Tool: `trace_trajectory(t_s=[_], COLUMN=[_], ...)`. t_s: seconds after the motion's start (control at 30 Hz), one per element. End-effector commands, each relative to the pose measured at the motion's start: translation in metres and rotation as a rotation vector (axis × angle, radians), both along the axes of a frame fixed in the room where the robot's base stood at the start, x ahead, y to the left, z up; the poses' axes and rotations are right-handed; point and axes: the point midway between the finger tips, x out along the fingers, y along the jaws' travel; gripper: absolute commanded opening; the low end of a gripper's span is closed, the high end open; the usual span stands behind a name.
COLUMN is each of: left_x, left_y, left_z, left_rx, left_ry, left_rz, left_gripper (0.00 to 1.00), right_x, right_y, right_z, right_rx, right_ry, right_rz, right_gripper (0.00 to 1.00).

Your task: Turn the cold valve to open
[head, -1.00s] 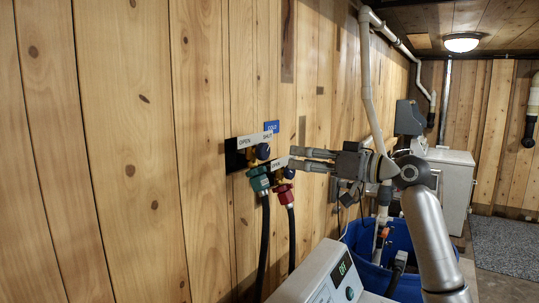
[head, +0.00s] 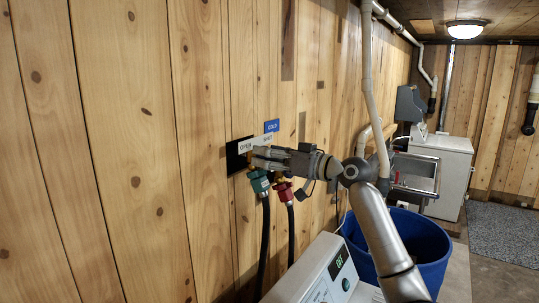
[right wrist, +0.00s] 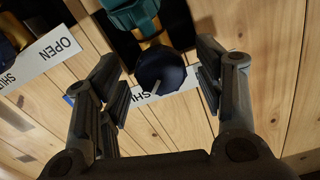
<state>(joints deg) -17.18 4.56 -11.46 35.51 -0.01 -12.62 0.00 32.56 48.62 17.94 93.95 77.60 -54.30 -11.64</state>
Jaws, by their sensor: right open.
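A light pointer mark on the knob faces a white label (right wrist: 172,86) whose visible letters read "SHU". My right gripper (right wrist: 158,56) is open, with one finger on each side of the knob; I cannot tell whether either finger touches it. In the head view my right gripper (head: 260,158) covers the knob, just above the teal connector (head: 259,183). The blue COLD sign (head: 272,126) is above. My left gripper is not in view.
A second valve with a red connector (head: 284,191) and black hose is close on the right, partly under my gripper. A white machine (head: 318,270) with a display stands below. A blue tub (head: 425,240) is to the right. The plank wall (head: 130,150) at left is bare.

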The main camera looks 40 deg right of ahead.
Motion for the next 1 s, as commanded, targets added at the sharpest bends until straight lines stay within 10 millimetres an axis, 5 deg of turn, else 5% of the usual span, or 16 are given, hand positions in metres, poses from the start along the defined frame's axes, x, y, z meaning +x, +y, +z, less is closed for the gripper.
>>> trace_trajectory(t_s=[0.07, 0.43, 0.67, 1.0], left_x=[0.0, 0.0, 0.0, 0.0], left_y=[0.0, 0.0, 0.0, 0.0], left_z=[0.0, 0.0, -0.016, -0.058], left_rx=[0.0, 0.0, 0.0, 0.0], left_ry=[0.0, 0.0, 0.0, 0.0], left_rz=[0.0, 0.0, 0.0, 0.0], left_gripper=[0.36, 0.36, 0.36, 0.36], right_x=[0.0, 0.0, 0.0, -0.001], right_y=[0.0, 0.0, 0.0, -0.001], right_z=[0.0, 0.0, -0.005, -0.004], right_rx=[0.0, 0.001, -0.06, -0.379], right_ry=[0.0, 0.0, -0.018, -0.11], right_rz=[0.0, 0.0, 0.001, -0.001], right_gripper=[0.62, 0.16, 0.16, 0.16])
